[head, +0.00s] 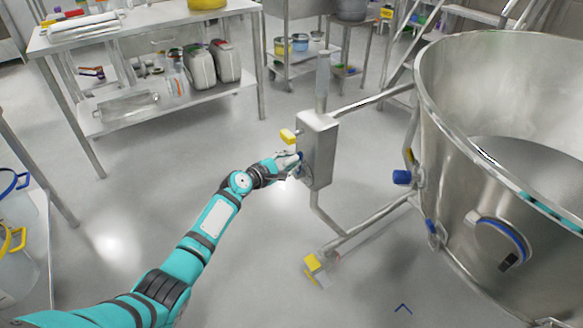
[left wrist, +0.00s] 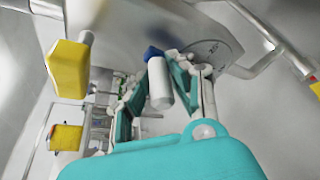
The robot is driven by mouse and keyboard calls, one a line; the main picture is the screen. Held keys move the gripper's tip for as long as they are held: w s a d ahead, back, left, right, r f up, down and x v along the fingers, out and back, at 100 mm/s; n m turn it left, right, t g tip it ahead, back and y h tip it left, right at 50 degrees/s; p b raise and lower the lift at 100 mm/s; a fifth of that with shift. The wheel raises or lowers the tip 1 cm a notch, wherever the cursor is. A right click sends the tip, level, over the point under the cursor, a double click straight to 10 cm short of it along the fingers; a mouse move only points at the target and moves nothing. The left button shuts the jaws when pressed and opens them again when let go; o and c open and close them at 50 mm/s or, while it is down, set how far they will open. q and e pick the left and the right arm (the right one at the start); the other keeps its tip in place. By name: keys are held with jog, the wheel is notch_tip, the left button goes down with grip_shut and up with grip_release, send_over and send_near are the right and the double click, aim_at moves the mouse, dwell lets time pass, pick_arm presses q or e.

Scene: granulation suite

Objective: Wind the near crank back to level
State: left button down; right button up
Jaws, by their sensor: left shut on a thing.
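A grey metal gearbox (head: 317,150) stands on the pole of the bowl's frame. My left gripper (head: 294,161) is at its left side, and the fingers largely hide the crank there. In the left wrist view my left gripper (left wrist: 160,92) is shut around the crank's pale cylindrical grip (left wrist: 159,88), with a blue part (left wrist: 152,53) at the grip's far end. A round plate (left wrist: 212,48) shows behind the fingers. The crank arm's angle cannot be made out. My right gripper is not in view.
A yellow knob (head: 288,135) sticks out just above my left gripper. The large steel bowl (head: 470,150) fills the right side. A yellow-marked caster (head: 315,268) stands below the gearbox. A steel table (head: 140,25) is at the back left; the floor in front is clear.

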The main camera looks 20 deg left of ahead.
pick_arm(q)
jog(key=shift+w+a+r+n, duration=0.15)
jog(key=shift+w+a+n, duration=0.4)
jog(key=shift+a, duration=0.2)
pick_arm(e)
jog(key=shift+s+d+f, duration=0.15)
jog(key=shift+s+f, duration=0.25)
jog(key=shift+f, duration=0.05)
pick_arm(q)
jog(key=c, duration=1.2)
grip_release()
jog(key=shift+o, duration=0.2)
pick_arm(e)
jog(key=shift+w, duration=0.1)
pick_arm(q)
jog(key=shift+s+g, duration=0.15)
jog(key=shift+g, duration=0.15)
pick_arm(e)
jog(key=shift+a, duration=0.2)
pick_arm(q)
jog(key=v, duration=1.1)
jog(key=shift+s+a, duration=0.25)
jog(key=shift+s, duration=0.15)
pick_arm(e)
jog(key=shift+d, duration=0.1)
